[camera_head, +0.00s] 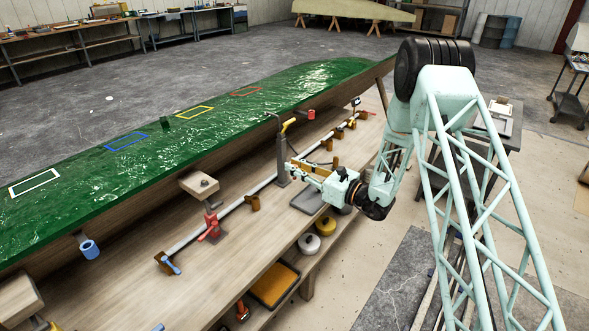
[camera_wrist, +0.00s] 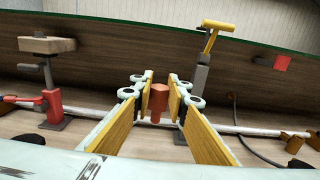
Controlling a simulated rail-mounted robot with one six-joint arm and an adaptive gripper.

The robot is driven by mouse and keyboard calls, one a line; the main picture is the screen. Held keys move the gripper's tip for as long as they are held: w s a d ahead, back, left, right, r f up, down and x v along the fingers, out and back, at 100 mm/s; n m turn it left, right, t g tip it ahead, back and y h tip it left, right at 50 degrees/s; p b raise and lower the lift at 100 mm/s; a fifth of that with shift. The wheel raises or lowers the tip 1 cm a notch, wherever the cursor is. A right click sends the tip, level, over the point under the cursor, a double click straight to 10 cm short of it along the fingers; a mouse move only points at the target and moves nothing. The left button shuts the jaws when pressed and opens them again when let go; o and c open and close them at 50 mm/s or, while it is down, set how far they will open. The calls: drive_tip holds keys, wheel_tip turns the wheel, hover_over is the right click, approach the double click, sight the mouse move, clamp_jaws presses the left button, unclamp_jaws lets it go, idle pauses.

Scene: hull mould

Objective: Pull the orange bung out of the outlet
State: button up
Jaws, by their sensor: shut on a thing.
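An orange bung (camera_wrist: 157,99) shows between the two yellow-padded fingers of my gripper (camera_wrist: 160,92) in the wrist view. The gripper is shut on it. In the head view my gripper (camera_head: 291,168) reaches in from the right, close to a grey post (camera_head: 282,158) with a yellow lever (camera_head: 289,124) on the bench. The post also shows just behind the fingers in the wrist view (camera_wrist: 197,98). The bung is not clear in the head view. The outlet is not clearly visible, so I cannot tell whether the bung is seated in it.
A pale pipe (camera_head: 219,226) runs along the bench in brown clips. A red clamp (camera_head: 211,227) with a wooden block (camera_head: 199,184) stands left. A red fitting (camera_head: 309,115) and a blue fitting (camera_head: 90,249) stick out below the green hull mould (camera_head: 75,192). A cable lies right of the post.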

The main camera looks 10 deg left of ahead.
drive_tip(key=shift+r, duration=1)
drive_tip(key=shift+f, duration=0.15)
drive_tip(key=shift+s+d+f, duration=0.25)
drive_tip(key=shift+s+f, duration=0.2)
drive_tip(key=shift+f, duration=0.05)
drive_tip(key=s+d+f+m+t+h, duration=0.4)
drive_tip(key=s+d+f+t, duration=0.1)
drive_tip(key=s+d+f, duration=0.4)
drive_tip(key=shift+s+d+f+m+t, duration=0.35)
drive_tip(key=shift+s+f, duration=0.25)
drive_tip(key=shift+f, duration=0.2)
drive_tip(key=w+a, duration=0.1)
drive_tip(key=w, duration=0.4)
drive_tip(key=w+a+f+b, duration=0.1)
drive_tip(key=w+a, duration=0.1)
drive_tip(key=w, duration=0.3)
drive_tip(key=w+a, duration=0.2)
drive_tip(key=w, duration=0.3)
drive_tip(key=shift+a+f+b, duration=0.15)
drive_tip(key=shift+f+b, duration=0.1)
drive_tip(key=shift+b, duration=0.05)
